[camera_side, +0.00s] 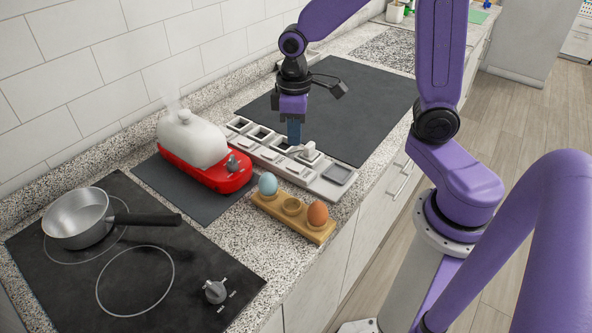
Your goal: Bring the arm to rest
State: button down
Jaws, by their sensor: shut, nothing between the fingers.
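My gripper (294,138) is at the end of my purple arm and points straight down. It is shut and holds nothing. Its blue fingertips are over the long pale tray (268,155) with several square compartments. They sit close to a small white piece at the tray's right part. I cannot tell whether the fingertips touch the tray.
A red and white steaming appliance (215,176) stands on a dark mat left of the tray. A wooden egg holder (268,205) has a blue egg (267,184) and a brown egg (318,213). A pan (78,219) sits on the cooktop (135,283). The dark mat (368,95) behind is clear.

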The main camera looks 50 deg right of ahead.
jog(key=s+a+r+n, duration=0.1)
jog(key=s+n, duration=0.2)
jog(key=s, duration=0.6)
jog(key=s+a+r+n, duration=0.1)
jog(key=s+r+n, duration=0.1)
jog(key=s, duration=0.8)
jog(key=shift+s+r+n, duration=0.15)
jog(key=shift+s+n, duration=0.1)
jog(key=shift+n, duration=0.35)
